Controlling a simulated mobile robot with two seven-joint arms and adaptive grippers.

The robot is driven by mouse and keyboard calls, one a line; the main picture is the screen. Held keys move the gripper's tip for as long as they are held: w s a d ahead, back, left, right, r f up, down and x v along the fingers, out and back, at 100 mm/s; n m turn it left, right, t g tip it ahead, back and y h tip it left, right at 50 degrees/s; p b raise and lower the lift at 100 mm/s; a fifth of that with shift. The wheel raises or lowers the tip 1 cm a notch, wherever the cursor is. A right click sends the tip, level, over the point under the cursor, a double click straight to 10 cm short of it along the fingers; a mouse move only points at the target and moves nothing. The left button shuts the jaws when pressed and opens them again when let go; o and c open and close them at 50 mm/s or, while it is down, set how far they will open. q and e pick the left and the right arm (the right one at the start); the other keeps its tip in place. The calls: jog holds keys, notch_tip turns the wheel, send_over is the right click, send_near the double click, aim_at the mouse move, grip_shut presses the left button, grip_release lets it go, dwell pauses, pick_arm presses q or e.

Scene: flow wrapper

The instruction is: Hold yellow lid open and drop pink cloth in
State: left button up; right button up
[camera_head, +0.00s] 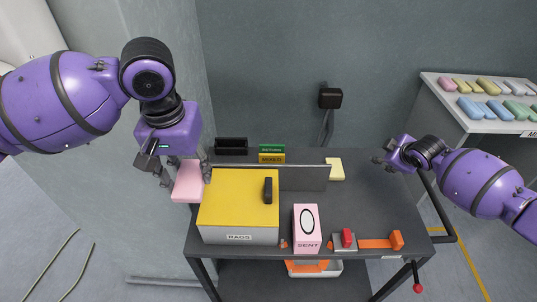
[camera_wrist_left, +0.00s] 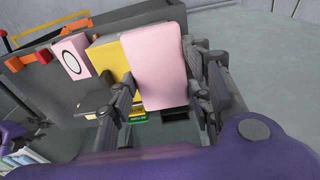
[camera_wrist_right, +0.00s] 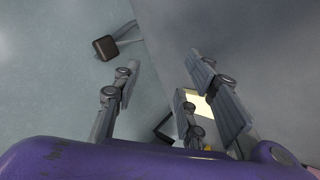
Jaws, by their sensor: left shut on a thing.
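The pink cloth (camera_head: 187,182) hangs from my left gripper (camera_head: 184,168), just left of the box with the yellow lid (camera_head: 232,196). The cloth also fills the space between the fingers in the left wrist view (camera_wrist_left: 157,68). My left gripper is shut on the cloth. The yellow lid lies flat and closed on the grey box (camera_head: 210,234) marked RAGS, with a black handle (camera_head: 268,190) at its right side. My right gripper (camera_head: 381,160) is apart from the lid, above the table's right back side. Its fingers are spread with nothing between them in the right wrist view (camera_wrist_right: 155,95).
A pink SENT box (camera_head: 307,230) stands right of the rags box. A red button (camera_head: 347,238) and an orange part (camera_head: 378,243) sit near the table's front. The table's right side (camera_head: 375,200) is clear.

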jog(key=w+a+r+n+g+y, duration=0.1)
jog(key=a+r+n, duration=0.15)
jog(key=a, duration=0.55)
jog(key=a+r+n+y, duration=0.2)
jog(key=a+n, duration=0.2)
jog(key=a, duration=0.4)
jog(key=s+a+r+n+g+y, duration=0.1)
jog(key=a+r+n, duration=0.25)
jog(key=a, duration=0.35)
jog(key=s+a+r+n+g+y, duration=0.1)
jog(key=a+r+n, duration=0.1)
jog(key=a+n, duration=0.35)
jog(key=n+g+h, duration=0.5)
jog(key=n+g, duration=0.1)
jog(key=n, duration=0.3)
send_near(268, 186)
jog(key=f, duration=1)
jog(key=shift+s+d+f, duration=0.1)
jog(key=shift+d+f, duration=0.05)
jog(key=shift+d, duration=0.05)
grip_shut()
